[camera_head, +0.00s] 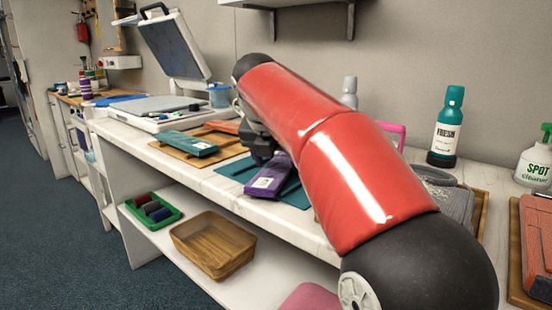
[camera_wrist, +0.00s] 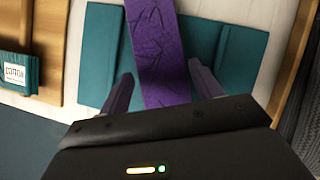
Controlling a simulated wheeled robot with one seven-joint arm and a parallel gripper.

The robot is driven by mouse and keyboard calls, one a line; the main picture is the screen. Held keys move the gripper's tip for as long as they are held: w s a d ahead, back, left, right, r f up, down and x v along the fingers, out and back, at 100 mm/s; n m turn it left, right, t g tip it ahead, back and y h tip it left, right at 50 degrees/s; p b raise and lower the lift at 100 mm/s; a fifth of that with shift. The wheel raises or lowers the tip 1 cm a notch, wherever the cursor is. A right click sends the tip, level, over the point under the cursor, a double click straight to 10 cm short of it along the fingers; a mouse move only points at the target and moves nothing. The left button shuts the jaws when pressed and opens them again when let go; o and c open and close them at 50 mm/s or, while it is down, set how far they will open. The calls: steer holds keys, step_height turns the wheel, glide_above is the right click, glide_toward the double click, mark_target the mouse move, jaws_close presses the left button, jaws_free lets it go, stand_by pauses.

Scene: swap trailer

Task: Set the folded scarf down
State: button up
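A folded purple scarf (camera_head: 270,176) with a white label lies over a teal mat (camera_head: 293,193) on the white counter, near its front edge. In the wrist view the patterned purple scarf (camera_wrist: 162,45) runs between my fingers, with the teal mat (camera_wrist: 104,50) showing on both sides. My gripper (camera_wrist: 160,68) is spread open around the scarf, with a gap visible at the left finger. In the head view my gripper (camera_head: 262,152) is at the scarf's far end, partly hidden by my red arm. I cannot tell whether the scarf rests fully flat.
A teal folded cloth (camera_head: 188,143) with a label sits on a wooden board (camera_head: 175,154) to the left. A press (camera_head: 170,45) stands open behind it. A teal bottle (camera_head: 448,128) and a spray bottle (camera_head: 537,165) stand at right. A wooden bin (camera_head: 213,245) is on the lower shelf.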

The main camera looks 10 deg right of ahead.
steer(key=o, duration=0.3)
